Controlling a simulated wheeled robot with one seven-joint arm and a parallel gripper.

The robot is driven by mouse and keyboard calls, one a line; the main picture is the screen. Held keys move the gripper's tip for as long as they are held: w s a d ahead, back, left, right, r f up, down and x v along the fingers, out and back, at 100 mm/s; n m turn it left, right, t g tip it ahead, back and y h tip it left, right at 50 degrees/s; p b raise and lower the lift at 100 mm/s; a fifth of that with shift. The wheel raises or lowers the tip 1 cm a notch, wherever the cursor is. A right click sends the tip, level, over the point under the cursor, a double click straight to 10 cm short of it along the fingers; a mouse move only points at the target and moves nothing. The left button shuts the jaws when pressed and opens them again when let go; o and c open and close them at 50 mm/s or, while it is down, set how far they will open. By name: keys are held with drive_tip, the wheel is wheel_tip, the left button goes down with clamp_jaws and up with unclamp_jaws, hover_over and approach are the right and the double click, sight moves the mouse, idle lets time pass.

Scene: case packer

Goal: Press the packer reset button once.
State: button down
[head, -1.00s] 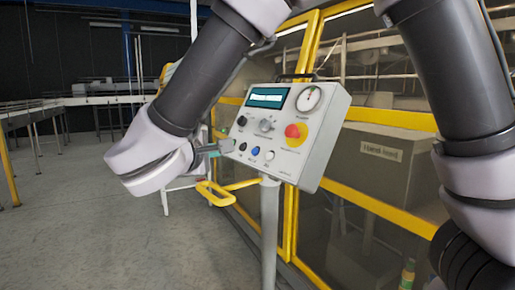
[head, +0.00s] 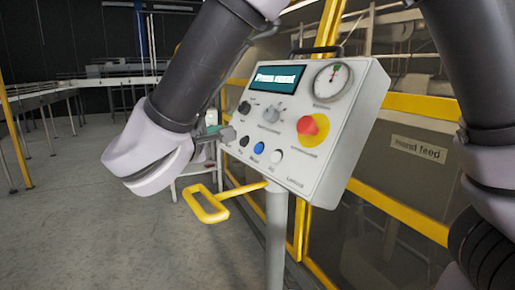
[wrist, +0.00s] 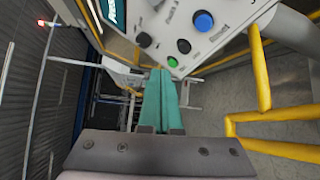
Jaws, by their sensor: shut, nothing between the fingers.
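The grey control panel (head: 345,150) stands tilted on a post and has a lit screen (head: 278,79) reading "Press reset". A blue button (head: 259,148) sits in its lower row, between a black button (head: 244,141) and a white one (head: 277,156). The small labels are hard to read. My gripper (head: 229,134) is shut and empty at the panel's left edge, left of the blue button. In the wrist view the teal fingers (wrist: 160,73) lie together, their tips near a green button (wrist: 172,62); the blue button (wrist: 204,21) is farther up and right. I cannot tell whether the tips touch the panel.
A red mushroom button (head: 309,127), a black knob (head: 244,107), a grey switch (head: 271,115) and a gauge (head: 331,85) share the panel. A yellow loop handle (head: 207,205) juts out below it. Yellow-framed guarding (head: 400,208) stands behind. Open floor (head: 80,235) lies left.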

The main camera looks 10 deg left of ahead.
drive_tip(key=w+d+f, duration=0.4)
drive_tip(key=w+d, duration=0.1)
drive_tip(key=shift+d+f, duration=0.15)
drive_tip(key=shift+d, duration=0.25)
idle(2.0)
drive_tip(key=shift+w+d+f, duration=0.15)
drive_tip(key=shift+d+f, duration=0.1)
drive_tip(key=shift+w+d+f, duration=0.15)
drive_tip(key=shift+w+d, duration=0.1)
idle(1.0)
drive_tip(key=shift+s+a+r, duration=0.4)
drive_tip(key=shift+s+a, duration=0.1)
drive_tip(key=shift+s+a+r, duration=0.65)
drive_tip(key=shift+s+a, duration=0.05)
drive_tip(key=shift+a, duration=0.15)
drive_tip(key=shift+s+a+r, duration=0.6)
drive_tip(key=shift+s+a, duration=0.1)
drive_tip(key=shift+a, duration=0.1)
drive_tip(key=shift+s, duration=0.1)
